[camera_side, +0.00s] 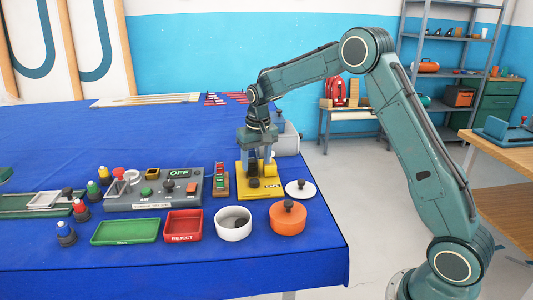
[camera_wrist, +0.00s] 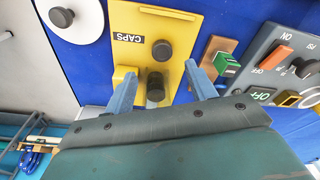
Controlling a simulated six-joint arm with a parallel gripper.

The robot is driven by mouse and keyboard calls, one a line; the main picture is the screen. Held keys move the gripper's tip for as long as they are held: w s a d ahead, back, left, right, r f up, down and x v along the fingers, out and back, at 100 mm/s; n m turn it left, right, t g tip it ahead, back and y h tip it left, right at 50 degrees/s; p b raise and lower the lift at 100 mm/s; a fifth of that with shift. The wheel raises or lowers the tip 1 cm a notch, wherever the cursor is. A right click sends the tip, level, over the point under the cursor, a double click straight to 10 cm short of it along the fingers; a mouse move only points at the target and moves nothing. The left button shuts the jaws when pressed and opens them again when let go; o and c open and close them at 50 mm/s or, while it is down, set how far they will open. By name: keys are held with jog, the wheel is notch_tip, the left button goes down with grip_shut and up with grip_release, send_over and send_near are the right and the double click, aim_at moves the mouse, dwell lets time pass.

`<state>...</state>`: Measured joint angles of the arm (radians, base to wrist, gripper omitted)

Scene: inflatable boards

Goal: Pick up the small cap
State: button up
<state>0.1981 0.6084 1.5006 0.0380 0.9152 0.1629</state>
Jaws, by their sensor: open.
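A yellow plate marked CAPS (camera_wrist: 139,17) holds two dark round caps, and it also shows in the side view (camera_side: 274,191). One dark cap (camera_wrist: 162,50) lies just beyond my fingertips in the wrist view. The other dark cap (camera_wrist: 155,84) is closer to my palm, between my fingers in the picture. I cannot tell for sure which one is the small cap. My gripper (camera_wrist: 159,70) is open, with blue-grey fingers apart and nothing clasped. In the side view my gripper (camera_side: 260,163) points down over the plate, partly hiding the caps.
A yellow block (camera_wrist: 124,73) stands by the left finger. Around the plate are a white lid (camera_side: 300,188), an orange lidded pot (camera_side: 288,218), a white bowl (camera_side: 233,226), a red REJECT tray (camera_side: 183,226), a green tray (camera_side: 125,231) and a grey control box (camera_side: 150,191).

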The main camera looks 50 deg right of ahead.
aim_at(254, 181)
jog(key=shift+w+f, duration=0.1)
jog(key=shift+f, duration=0.65)
jog(key=shift+w+f, duration=0.15)
jog(key=shift+f, duration=1.15)
jog(key=shift+w+f, duration=0.1)
jog(key=shift+f, duration=1.2)
jog(key=c, duration=1.1)
